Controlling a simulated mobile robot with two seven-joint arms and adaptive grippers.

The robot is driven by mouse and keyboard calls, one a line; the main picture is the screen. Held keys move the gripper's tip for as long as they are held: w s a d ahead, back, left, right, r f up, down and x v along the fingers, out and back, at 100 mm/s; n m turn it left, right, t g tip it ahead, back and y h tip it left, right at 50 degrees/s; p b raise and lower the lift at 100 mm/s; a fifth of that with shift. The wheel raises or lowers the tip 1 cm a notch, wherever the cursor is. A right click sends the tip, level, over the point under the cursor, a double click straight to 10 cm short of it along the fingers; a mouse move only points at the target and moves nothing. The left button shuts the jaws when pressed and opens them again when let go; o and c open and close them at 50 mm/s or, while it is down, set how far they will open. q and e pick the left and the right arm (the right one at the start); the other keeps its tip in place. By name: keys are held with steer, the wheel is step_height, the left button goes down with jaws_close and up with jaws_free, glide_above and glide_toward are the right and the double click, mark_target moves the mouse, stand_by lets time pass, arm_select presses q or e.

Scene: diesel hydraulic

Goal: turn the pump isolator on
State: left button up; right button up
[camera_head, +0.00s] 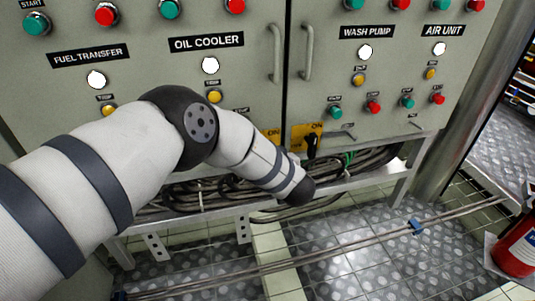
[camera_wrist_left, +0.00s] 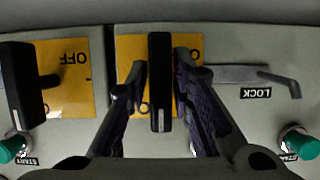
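Two yellow isolator plates sit side by side low on the grey cabinets. In the left wrist view, which looks upside down, one black isolator handle (camera_wrist_left: 160,80) stands in the middle, its long bar upright in the picture. The fingers of my left gripper (camera_wrist_left: 161,85) are on either side of it, with a narrow gap each side. The other black handle (camera_wrist_left: 25,85) is at the left, on a plate reading OFF. In the head view a black handle (camera_head: 312,146) shows on the right plate; the left plate (camera_head: 271,136) is partly hidden by my arm. Which handle is the pump isolator cannot be read.
A grey lever (camera_wrist_left: 245,75) marked LOCK lies beside the middle handle. Green buttons (camera_wrist_left: 300,145) stick out near the gripper. Cables (camera_head: 215,192) run below the cabinets. A red extinguisher (camera_head: 517,248) stands at far right. The metal floor (camera_head: 390,255) is mostly clear.

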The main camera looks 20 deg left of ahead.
arm_select(q)
steer(key=shift+o, duration=0.4)
steer(key=v, duration=1.2)
steer(key=shift+d, duration=0.1)
steer(key=s+d+p, duration=0.3)
steer(key=s+d, duration=0.1)
steer(key=s, duration=0.2)
steer(key=shift+s+d+p, duration=0.2)
steer(key=shift+s+p, duration=0.1)
steer(key=shift+p, duration=0.1)
steer(key=shift+f, duration=0.1)
